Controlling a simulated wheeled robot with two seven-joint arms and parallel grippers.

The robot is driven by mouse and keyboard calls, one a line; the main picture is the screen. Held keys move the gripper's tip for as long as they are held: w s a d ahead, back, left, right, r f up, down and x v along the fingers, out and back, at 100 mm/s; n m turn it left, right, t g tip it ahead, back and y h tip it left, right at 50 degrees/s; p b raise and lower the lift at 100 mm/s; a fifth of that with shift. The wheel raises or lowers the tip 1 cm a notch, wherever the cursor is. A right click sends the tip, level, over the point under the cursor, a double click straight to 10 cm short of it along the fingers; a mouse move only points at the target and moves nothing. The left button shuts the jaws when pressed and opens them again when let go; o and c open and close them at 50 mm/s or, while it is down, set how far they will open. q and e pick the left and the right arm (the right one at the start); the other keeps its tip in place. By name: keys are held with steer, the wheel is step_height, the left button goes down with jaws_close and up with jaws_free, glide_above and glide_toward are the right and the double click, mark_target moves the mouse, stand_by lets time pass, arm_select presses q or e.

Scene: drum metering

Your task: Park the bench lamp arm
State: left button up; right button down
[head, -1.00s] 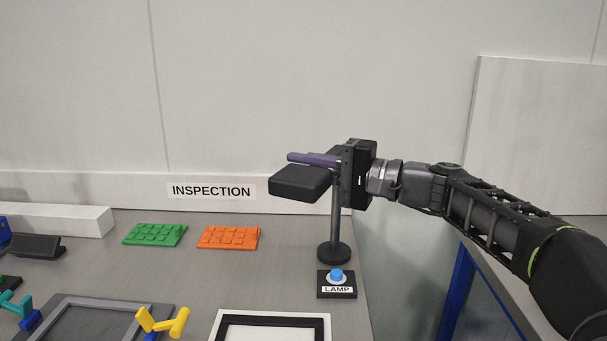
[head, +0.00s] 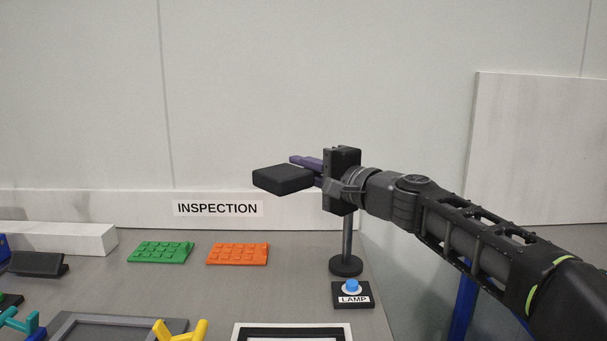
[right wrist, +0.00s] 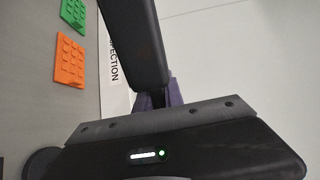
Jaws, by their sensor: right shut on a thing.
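The bench lamp has a flat black head (head: 283,180), a grey post (head: 347,238) and a round black base (head: 346,266) near the bench's right edge. The head points left, above the bench. My right gripper (head: 308,169), with purple fingers, reaches in from the right at the height of the lamp arm and is shut on it, just behind the head. The grip itself is largely hidden by the gripper body and the head. The lamp head also shows in the right wrist view (right wrist: 135,42), in front of the purple fingers. My left gripper is out of view.
A LAMP box with a blue button (head: 351,286) stands in front of the base. Green (head: 161,252) and orange (head: 238,254) studded plates lie at the back, below the INSPECTION sign (head: 217,208).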

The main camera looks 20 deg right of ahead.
steer(key=w+d+m+h+p, duration=0.1)
steer(key=w+m+h+p, duration=0.6)
steer(key=h, duration=0.6)
steer(key=shift+w+d+m+t, duration=0.3)
steer(key=shift+w+d+m, duration=0.15)
steer(key=shift+m, duration=0.35)
steer(key=c, duration=1.6)
jaws_free()
steer(key=shift+w, duration=0.15)
steer(key=shift+o, duration=0.8)
steer(key=shift+a, duration=0.1)
